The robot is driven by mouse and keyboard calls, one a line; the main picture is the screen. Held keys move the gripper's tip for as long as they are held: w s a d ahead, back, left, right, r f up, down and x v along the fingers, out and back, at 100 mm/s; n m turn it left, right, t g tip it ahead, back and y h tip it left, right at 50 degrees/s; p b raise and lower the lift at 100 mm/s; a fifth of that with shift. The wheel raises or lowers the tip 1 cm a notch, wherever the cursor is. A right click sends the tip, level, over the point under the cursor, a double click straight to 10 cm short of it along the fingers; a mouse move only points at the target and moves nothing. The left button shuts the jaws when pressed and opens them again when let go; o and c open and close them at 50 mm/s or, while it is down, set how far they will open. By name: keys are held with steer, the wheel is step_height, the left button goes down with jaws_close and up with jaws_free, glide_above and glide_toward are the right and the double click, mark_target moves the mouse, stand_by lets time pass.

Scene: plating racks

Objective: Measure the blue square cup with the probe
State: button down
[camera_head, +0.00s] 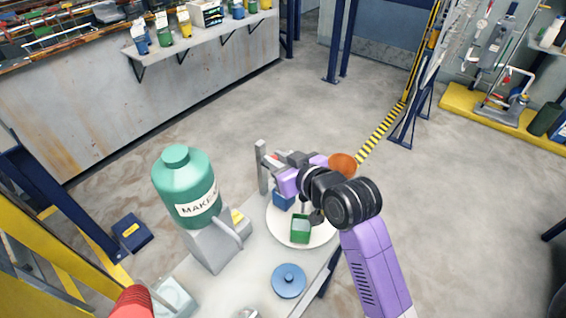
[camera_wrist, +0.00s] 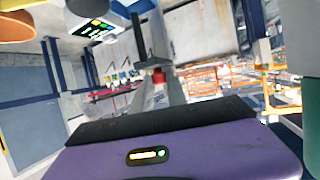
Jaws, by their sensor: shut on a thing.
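The blue square cup (camera_head: 283,200) stands on a white round plate (camera_head: 273,226) on the bench, partly hidden by my arm. A green square cup (camera_head: 300,230) stands nearer on the same plate. My purple gripper (camera_head: 277,162) is above the back of the plate, beside and beyond the blue cup. It is shut on a small grey thing, seemingly the probe. A pale box with a dark screen (camera_wrist: 97,29), probably part of it, shows in the wrist view. The fingertips are not clear. I cannot tell whether the probe touches the cup.
A grey post (camera_head: 262,166) stands behind the plate. A green tank (camera_head: 186,192) stands left of it. A round blue lid (camera_head: 288,281) lies in front. An orange round thing (camera_head: 342,163) is right of my gripper. Open floor lies beyond the bench.

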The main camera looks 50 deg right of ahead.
steer(key=shift+r, duration=0.6)
steer(key=c, duration=1.3)
jaws_free()
steer(key=shift+r, duration=0.1)
steer(key=shift+s, duration=0.2)
steer(key=p+v, duration=0.1)
steer(key=v, duration=0.6)
steer(key=shift+s+p, duration=0.15)
steer(key=shift+p, duration=0.15)
steer(key=shift+a, duration=0.15)
